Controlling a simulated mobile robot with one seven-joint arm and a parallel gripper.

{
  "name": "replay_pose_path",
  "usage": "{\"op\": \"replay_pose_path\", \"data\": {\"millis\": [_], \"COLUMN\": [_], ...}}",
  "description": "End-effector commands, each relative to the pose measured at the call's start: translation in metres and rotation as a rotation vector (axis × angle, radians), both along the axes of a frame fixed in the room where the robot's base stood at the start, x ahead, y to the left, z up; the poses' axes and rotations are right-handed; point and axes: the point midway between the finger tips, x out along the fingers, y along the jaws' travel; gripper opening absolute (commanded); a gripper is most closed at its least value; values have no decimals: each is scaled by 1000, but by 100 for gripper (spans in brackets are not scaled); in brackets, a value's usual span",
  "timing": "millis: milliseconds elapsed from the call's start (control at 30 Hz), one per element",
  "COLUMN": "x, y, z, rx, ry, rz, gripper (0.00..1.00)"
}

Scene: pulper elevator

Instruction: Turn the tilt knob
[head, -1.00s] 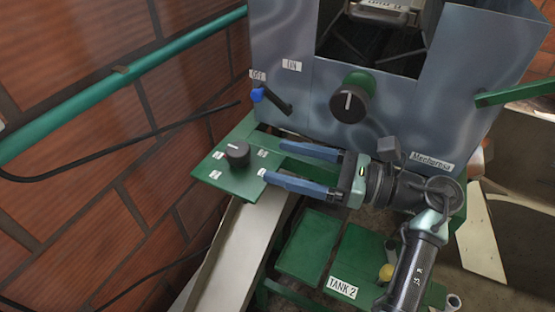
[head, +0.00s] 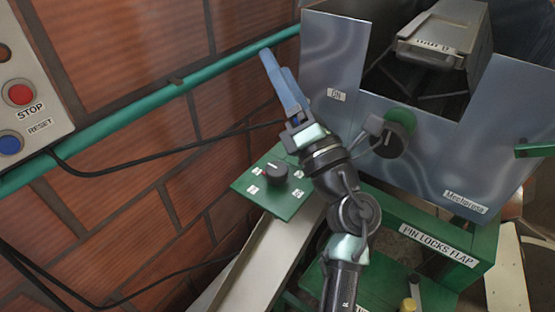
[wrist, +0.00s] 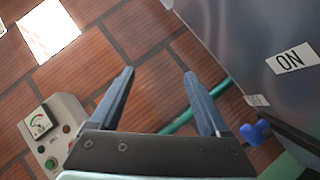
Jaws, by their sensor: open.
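A round black knob (head: 275,171) with a pale pointer line sits on a small green plate (head: 292,208) with several small labels, too small to read. A second, larger black knob (head: 394,141) with a green base is on the metal machine face. I cannot tell from the labels which one is the tilt knob. My gripper (head: 278,62) is open and empty. Its blue fingers point up, away from both knobs, in front of the wall and green pipe. In the wrist view the fingers (wrist: 159,73) are apart with nothing between them; neither black knob shows there.
A blue-tipped lever (wrist: 255,131) is on the machine beside the right finger in the wrist view. A grey STOP/RESET panel (head: 28,110) is at the left. A green pipe (head: 180,88) and black cables run along the brick wall. A metal chute (head: 262,250) lies below the plate.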

Motion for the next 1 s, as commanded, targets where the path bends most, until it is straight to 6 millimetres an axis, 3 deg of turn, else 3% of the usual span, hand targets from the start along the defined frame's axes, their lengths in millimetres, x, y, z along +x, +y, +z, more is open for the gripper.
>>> {"op": "replay_pose_path", "data": {"millis": [100, 200, 433, 667, 800, 1000], "x": [1, -1, -18, -55, -89, -136], "y": [11, 14, 20, 34, 48, 64], "z": [22, 32, 26, -16, -52, -92], "rx": [260, 499, 1067, 1629, 1944, 2238], "ry": [57, 110, 237, 363, 426, 464], "rz": [-7, -10, -13, -60, -138, -274], "gripper": [80, 80, 80, 80, 80, 80]}}
